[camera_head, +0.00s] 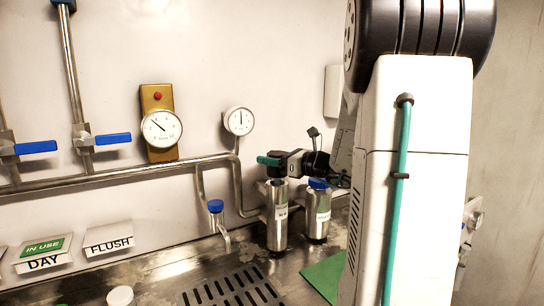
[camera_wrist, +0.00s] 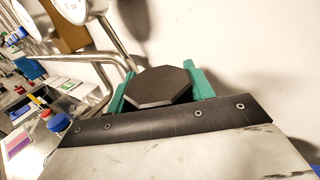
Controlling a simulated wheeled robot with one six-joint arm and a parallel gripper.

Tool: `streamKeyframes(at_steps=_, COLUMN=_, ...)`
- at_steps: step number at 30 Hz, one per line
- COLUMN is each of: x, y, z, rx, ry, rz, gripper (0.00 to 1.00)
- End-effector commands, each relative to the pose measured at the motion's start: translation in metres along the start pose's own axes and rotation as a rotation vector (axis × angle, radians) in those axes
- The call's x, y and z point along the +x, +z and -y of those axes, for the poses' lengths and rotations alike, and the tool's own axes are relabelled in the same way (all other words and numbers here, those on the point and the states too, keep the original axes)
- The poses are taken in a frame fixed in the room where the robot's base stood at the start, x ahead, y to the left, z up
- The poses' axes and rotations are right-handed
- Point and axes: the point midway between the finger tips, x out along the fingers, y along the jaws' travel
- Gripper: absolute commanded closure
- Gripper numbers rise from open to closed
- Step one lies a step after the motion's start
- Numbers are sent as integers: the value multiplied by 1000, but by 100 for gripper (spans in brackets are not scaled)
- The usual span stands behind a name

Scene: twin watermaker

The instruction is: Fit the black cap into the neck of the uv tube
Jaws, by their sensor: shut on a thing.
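My gripper (camera_wrist: 160,80) has green fingers shut on the black cap (camera_wrist: 157,88), a flat hexagonal piece, in the wrist view. In the head view my gripper (camera_head: 270,160) is above a steel cylinder (camera_head: 277,222) with a dark open top and a green-and-white label. I take this cylinder for the uv tube; its label is too small to read. The gripper appears a little above its neck, apart from it. The cap is hard to make out in the head view, and the neck is out of sight in the wrist view.
A second steel cylinder (camera_head: 317,222) with a blue cap stands close on the right. A blue-topped tap (camera_head: 216,207) is to the left. Pipes and gauges (camera_head: 239,121) line the wall behind. A slotted drain (camera_head: 232,289) and a green mat (camera_head: 325,275) lie in front.

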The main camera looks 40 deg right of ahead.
Motion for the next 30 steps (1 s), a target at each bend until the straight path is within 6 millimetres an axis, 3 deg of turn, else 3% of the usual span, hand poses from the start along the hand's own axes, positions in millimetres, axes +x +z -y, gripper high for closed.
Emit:
streamKeyframes(at_steps=28, x=0, y=-24, z=0, rx=1, ry=0, rz=1, gripper=64)
streamKeyframes(at_steps=29, x=0, y=-23, z=0, rx=0, ry=0, rz=1, gripper=39)
streamKeyframes(at_steps=30, x=0, y=-23, z=0, rx=0, ry=0, rz=1, gripper=28)
